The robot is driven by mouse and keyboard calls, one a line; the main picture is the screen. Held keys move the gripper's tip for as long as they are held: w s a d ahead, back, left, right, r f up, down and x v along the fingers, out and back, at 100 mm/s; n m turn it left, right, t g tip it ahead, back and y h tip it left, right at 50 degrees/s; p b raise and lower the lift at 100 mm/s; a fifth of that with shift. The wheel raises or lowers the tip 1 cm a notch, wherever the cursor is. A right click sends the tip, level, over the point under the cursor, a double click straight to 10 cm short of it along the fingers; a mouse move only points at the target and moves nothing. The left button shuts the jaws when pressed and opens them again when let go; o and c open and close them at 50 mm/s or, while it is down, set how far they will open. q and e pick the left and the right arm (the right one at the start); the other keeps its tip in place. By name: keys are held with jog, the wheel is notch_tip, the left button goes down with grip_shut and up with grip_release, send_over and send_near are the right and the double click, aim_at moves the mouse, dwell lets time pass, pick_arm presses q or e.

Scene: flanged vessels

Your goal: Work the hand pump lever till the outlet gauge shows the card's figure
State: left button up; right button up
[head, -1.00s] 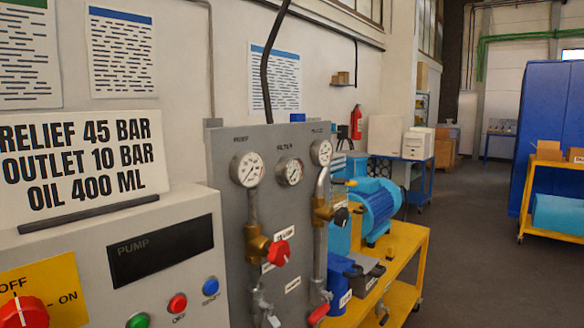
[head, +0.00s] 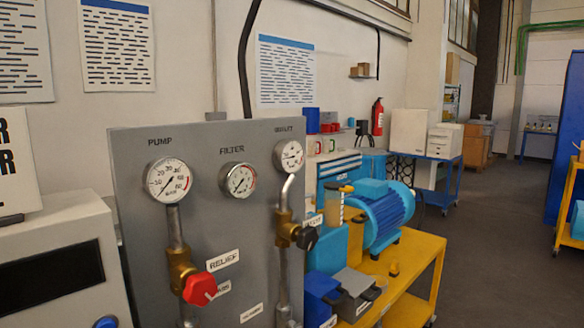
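The outlet gauge (head: 288,155) is at the upper right of a grey upright panel (head: 140,215), its label above it seen at a slant. Its dial is too small to read surely. The pump gauge (head: 168,180) and filter gauge (head: 238,180) sit left of it. The white card (head: 16,165) is cut off at the left edge, and only a few letter ends show. I cannot make out a hand pump lever; the lower part of the panel runs out of the frame. Neither of my grippers is in view.
A red relief knob (head: 199,288) and a black knob (head: 306,238) stick out from the panel's pipes. A yellow bench (head: 425,260) with a blue motor (head: 385,215) stands to the right. Open floor (head: 500,230) lies beyond it.

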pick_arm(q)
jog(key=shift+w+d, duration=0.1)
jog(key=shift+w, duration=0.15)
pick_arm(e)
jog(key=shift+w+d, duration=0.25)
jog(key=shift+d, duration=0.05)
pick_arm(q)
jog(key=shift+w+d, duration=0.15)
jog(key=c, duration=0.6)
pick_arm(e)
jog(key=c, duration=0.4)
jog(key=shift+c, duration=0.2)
